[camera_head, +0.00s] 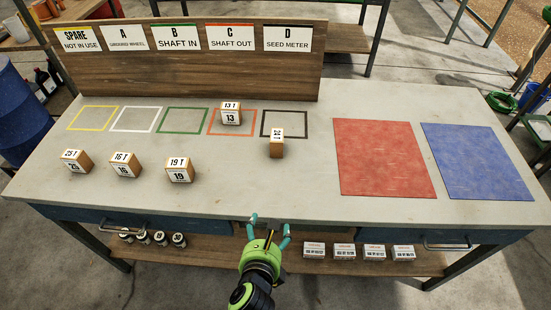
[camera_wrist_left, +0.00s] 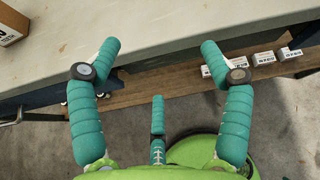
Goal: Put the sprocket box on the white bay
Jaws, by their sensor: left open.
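The white bay (camera_head: 136,119) is an empty white outline on the bench below sign A. Wooden sprocket boxes marked 25 T (camera_head: 76,162), 16 T (camera_head: 124,165) and 19 T (camera_head: 180,170) stand in front of the bays. The 13 T box (camera_head: 231,114) stands in the orange bay.
The yellow bay (camera_head: 92,118) and green bay (camera_head: 182,121) are empty. A red mat (camera_head: 382,158) and a blue mat (camera_head: 476,160) lie at the right. A signboard (camera_head: 180,75) stands behind the bays.

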